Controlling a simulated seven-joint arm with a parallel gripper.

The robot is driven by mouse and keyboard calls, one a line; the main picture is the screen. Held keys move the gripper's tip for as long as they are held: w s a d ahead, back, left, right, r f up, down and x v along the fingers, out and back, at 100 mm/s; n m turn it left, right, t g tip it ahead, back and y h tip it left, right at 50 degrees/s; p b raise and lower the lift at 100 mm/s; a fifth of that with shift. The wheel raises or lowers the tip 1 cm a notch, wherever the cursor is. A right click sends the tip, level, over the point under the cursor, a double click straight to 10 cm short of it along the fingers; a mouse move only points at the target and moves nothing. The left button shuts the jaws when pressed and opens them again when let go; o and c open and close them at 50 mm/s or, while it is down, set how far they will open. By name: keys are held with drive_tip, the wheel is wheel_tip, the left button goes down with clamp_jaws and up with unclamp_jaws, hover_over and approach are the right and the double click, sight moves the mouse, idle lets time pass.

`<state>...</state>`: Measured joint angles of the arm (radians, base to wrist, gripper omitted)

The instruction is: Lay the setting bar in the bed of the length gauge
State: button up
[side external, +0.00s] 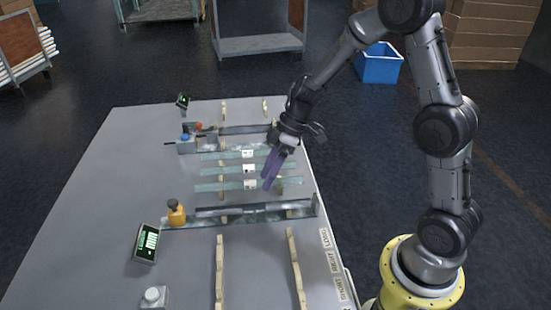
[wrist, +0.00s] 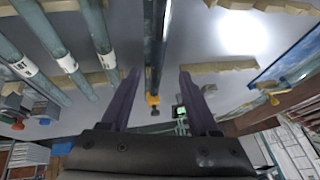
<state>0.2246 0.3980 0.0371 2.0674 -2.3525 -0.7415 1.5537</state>
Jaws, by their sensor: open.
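The length gauge (side external: 180,222) is a long rail across the table with a yellow-orange block (side external: 176,213) at its left end. A dark bar (side external: 255,208), which looks like the setting bar, lies along it; I cannot tell whether it is fully seated in the bed. My gripper (side external: 270,180) is open and empty, with purple fingers pointing down near the right ends of the glass tubes, behind the gauge in the side view. In the wrist view the dark bar (wrist: 160,40) runs between the open fingers (wrist: 160,95) in the picture, toward the yellow block (wrist: 153,100).
Several labelled glass tubes (side external: 220,186) lie on wooden strips just behind the gauge. A second rail fixture (side external: 200,146) stands farther back. A digital readout (side external: 146,243) sits at left, and more wooden strips (side external: 220,270) in front. The table's left side is clear.

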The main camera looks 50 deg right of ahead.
drive_tip(key=w+d+r+m+t+h, duration=0.1)
drive_tip(key=w+r+t, duration=0.25)
drive_tip(key=r, duration=0.55)
drive_tip(key=w+d+r+m+t+h, duration=0.1)
drive_tip(key=w+d+r+t+h, duration=0.1)
drive_tip(key=r+t, duration=0.45)
drive_tip(key=s+d+r+m+h, duration=0.3)
drive_tip(key=s+d+r+h, duration=0.15)
drive_tip(key=r, duration=0.45)
drive_tip(key=s+d+f+m+g+h, duration=0.2)
drive_tip(key=s+m, duration=0.2)
drive_tip(key=s, duration=0.7)
drive_tip(key=s+a+f+g+y, duration=0.2)
drive_tip(key=s+a+f, duration=0.1)
drive_tip(key=s, duration=0.3)
drive_tip(key=s+a+f+g+y, duration=0.2)
drive_tip(key=s+a+f, duration=0.2)
drive_tip(key=s, duration=0.3)
drive_tip(key=shift+s+a+n, duration=0.25)
drive_tip(key=shift+a+n, duration=0.05)
drive_tip(key=shift+a, duration=0.1)
